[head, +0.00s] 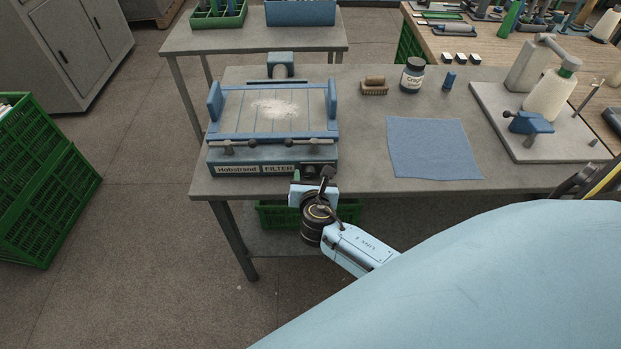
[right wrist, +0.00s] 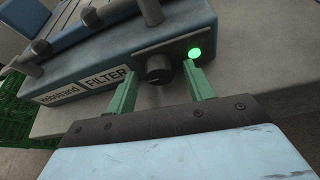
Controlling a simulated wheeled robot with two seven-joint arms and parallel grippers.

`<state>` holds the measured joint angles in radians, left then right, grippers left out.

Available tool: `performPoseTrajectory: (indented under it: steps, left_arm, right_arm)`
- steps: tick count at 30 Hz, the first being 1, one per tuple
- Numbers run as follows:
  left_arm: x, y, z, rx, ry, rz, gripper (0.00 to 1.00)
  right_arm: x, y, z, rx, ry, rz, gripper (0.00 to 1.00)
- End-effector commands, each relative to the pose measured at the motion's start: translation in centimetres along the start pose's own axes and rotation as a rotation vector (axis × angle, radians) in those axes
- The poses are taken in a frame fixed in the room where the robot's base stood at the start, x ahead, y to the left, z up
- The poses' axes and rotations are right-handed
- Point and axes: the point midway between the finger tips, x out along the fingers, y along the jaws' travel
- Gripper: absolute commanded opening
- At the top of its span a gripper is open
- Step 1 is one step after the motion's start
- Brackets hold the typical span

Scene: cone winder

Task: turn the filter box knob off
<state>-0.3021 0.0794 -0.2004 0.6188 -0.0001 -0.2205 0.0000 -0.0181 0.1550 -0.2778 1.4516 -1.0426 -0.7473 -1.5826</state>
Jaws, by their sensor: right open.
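The filter box (head: 262,160) is blue with a "FILTER" label and a pale dusty patch on its top panel. It sits at the left of the grey table. In the right wrist view its front face (right wrist: 109,78) shows a dark round knob (right wrist: 159,69), with a lit green lamp (right wrist: 194,54) to the right of it. My right gripper (right wrist: 158,80) is open, its two green fingers on either side of the knob. I cannot tell whether they touch it. In the head view my right gripper (head: 322,180) is at the box's front right corner and hides the knob. My left gripper is not in view.
On the table (head: 350,170) lie a blue cloth (head: 433,148), a brush (head: 374,86) and a dark jar (head: 412,75). A cone winder (head: 545,110) stands at the right. Green crates (head: 40,180) stand on the floor at left.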

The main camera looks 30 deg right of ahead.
Motion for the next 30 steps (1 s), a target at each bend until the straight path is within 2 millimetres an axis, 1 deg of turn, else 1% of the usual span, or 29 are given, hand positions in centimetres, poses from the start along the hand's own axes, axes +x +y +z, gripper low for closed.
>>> performPoseTrajectory:
  steps: [5, 8, 15, 16, 23, 30]
  left_arm:
    - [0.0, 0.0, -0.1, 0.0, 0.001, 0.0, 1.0]
    - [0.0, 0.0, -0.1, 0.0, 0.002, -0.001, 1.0]
    - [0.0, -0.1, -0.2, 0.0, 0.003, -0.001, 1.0]
    - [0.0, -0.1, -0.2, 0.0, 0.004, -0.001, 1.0]
    - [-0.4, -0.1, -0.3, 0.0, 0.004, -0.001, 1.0]
    - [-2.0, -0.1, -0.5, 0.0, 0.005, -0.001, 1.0]
  right_arm:
    - [0.0, 0.0, 0.0, 0.001, 0.0, 0.0, 0.52]
    - [0.0, 0.0, 0.0, 0.001, 0.0, 0.0, 0.41]
    - [0.0, 0.0, 0.0, 0.001, 0.0, 0.0, 0.09]
    - [0.0, 0.0, 0.0, 0.001, 0.0, -0.001, 0.08]
    - [-0.1, 0.0, 0.1, -0.019, 0.001, -0.01, 0.08]
    - [-0.1, 0.2, 0.3, -0.123, 0.001, -0.052, 0.08]
